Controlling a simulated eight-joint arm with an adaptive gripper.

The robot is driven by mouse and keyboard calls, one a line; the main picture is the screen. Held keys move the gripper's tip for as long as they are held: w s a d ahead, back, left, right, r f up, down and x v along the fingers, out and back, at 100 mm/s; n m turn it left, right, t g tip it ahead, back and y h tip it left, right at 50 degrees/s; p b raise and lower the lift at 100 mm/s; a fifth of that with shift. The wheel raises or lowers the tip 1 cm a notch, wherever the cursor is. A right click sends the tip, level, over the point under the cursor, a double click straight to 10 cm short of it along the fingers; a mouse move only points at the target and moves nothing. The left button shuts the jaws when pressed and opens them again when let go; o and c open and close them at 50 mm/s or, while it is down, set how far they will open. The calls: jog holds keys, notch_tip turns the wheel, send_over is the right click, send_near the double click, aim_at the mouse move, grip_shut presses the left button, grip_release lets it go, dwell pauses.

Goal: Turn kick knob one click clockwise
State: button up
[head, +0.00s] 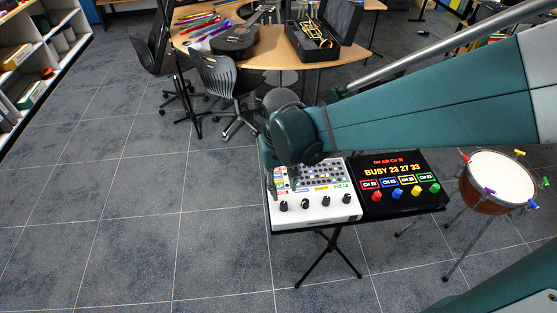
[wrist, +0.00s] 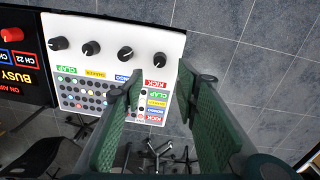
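A white drum machine (head: 315,211) has a row of black knobs along its front edge. The kick knob (head: 283,206) is the leftmost in the head view. In the wrist view, which shows the panel upside down, the kick knob (wrist: 158,60) is the rightmost, next to the red KICK label (wrist: 155,84). My gripper (head: 283,183) is over the panel's left part, just behind the kick knob.
A black box (head: 405,202) with a lit display and coloured knobs stands right of the drum machine on the same stand. A drum (head: 500,178) stands further right. Other knobs (head: 303,204) sit close beside the kick knob. The floor to the left is clear.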

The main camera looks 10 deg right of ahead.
jog(key=shift+r, duration=1.25)
jog(key=s+d+r+m+t, duration=0.1)
jog(key=s+d+r+t, duration=0.2)
jog(key=d+r, duration=0.3)
jog(key=s+d+r+t, duration=0.4)
jog(key=d+r, duration=0.2)
jog(key=d, duration=0.1)
jog(key=shift+d+r+m, duration=0.3)
jog(key=shift+m, duration=0.1)
dwell(0.4)
jog(key=shift+w, duration=0.1)
dwell(2.1)
